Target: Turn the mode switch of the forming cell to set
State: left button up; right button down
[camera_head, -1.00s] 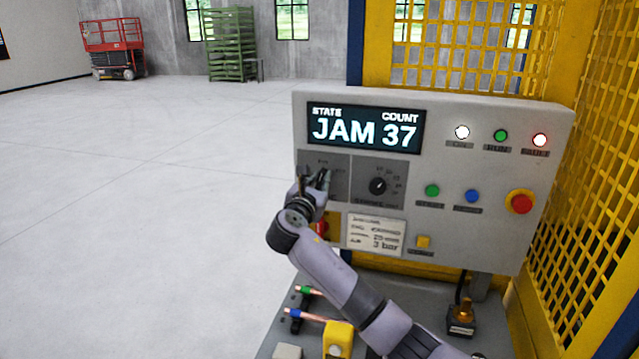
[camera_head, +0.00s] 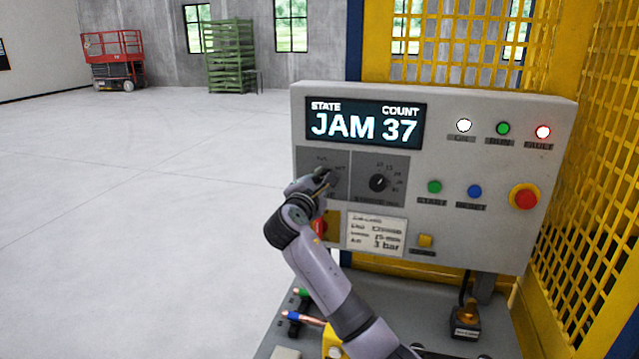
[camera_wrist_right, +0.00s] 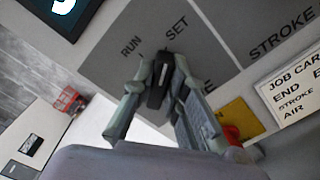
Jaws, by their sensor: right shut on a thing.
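The forming cell's control panel (camera_head: 450,228) shows JAM 37 on its display (camera_head: 365,125). The mode switch plate (camera_head: 308,158) is at the panel's left, partly hidden by my right gripper (camera_head: 322,180). In the right wrist view the black switch knob (camera_wrist_right: 158,85) sits between the two fingers of my right gripper (camera_wrist_right: 165,80), which is shut on it. The labels RUN and SET show beyond the knob; a third label is mostly covered by a finger. The knob's pointer is hard to read but seems to lie between RUN and SET. My left gripper is out of view.
A stroke dial (camera_head: 379,183) is just right of the switch plate. A red handle on a yellow plate (camera_head: 333,228) is close below my gripper. A red emergency button (camera_head: 524,197) is at the panel's right. Yellow mesh guarding (camera_head: 590,150) stands at right; the floor at left is clear.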

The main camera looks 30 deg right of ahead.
jog(key=shift+m, duration=0.3)
jog(key=c, duration=1.6)
grip_release()
jog(key=shift+a, duration=0.1)
jog(key=shift+s+a+f, duration=0.1)
jog(key=shift+s+a, duration=0.15)
jog(key=v, duration=1.1)
jog(key=shift+s+a, duration=0.1)
